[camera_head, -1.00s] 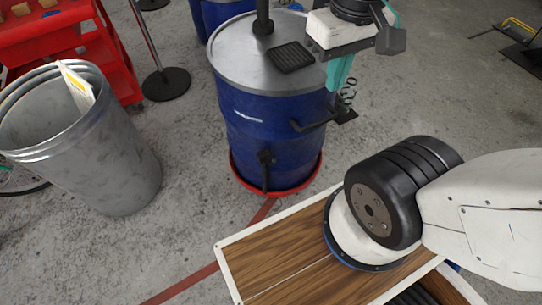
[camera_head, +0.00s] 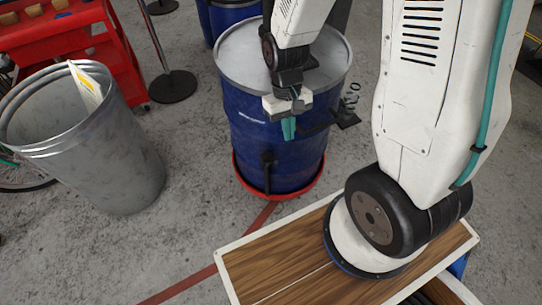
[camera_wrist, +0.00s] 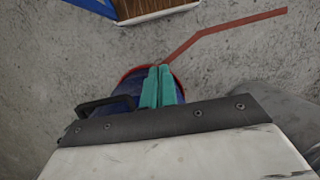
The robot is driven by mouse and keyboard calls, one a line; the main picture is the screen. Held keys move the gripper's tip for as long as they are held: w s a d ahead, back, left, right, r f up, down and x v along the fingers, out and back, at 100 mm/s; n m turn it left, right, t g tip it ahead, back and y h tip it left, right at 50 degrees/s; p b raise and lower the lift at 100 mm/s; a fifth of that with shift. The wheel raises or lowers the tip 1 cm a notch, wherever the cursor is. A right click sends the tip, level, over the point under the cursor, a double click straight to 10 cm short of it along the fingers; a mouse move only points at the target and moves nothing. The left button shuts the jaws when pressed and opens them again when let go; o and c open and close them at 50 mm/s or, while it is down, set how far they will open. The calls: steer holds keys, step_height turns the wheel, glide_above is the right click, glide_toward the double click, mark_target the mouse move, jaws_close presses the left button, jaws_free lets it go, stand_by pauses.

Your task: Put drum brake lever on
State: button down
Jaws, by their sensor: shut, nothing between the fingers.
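A blue drum (camera_head: 245,110) with a grey lid stands in a red base ring (camera_head: 245,182). A black tap-like part (camera_head: 267,160) sits low on the drum's front; I cannot tell which part is the brake lever. My gripper (camera_head: 289,130) points down in front of the drum, with its teal fingers together and empty. The fingers (camera_wrist: 161,78) overlap the drum in the wrist view. Contact with the handle cannot be seen.
A grey metal bin (camera_head: 90,150) stands left of the drum. A red cart (camera_head: 75,55) and a black post base (camera_head: 172,86) are behind it. A wooden deck with a white edge (camera_head: 270,275) lies in front. Concrete floor between bin and drum is clear.

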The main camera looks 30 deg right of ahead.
step_height(320, 180, down, 12)
steer(key=w+t, duration=0.1)
steer(key=w, duration=0.1)
steer(key=w+t, duration=0.1)
steer(key=w, duration=0.1)
steer(key=w+t, duration=0.1)
steer(key=w, duration=0.1)
steer(key=w+f+t, duration=0.1)
steer(key=shift+w+d+f+t+h, duration=0.1)
steer(key=shift+w+d+t+h, duration=0.1)
steer(key=shift+w+t+h, duration=0.15)
steer(key=shift+f, duration=0.1)
steer(key=f, duration=0.6)
steer(key=w+f, duration=0.1)
steer(key=f, duration=0.2)
steer(key=shift+w+f, duration=0.1)
steer(key=shift+f, duration=0.3)
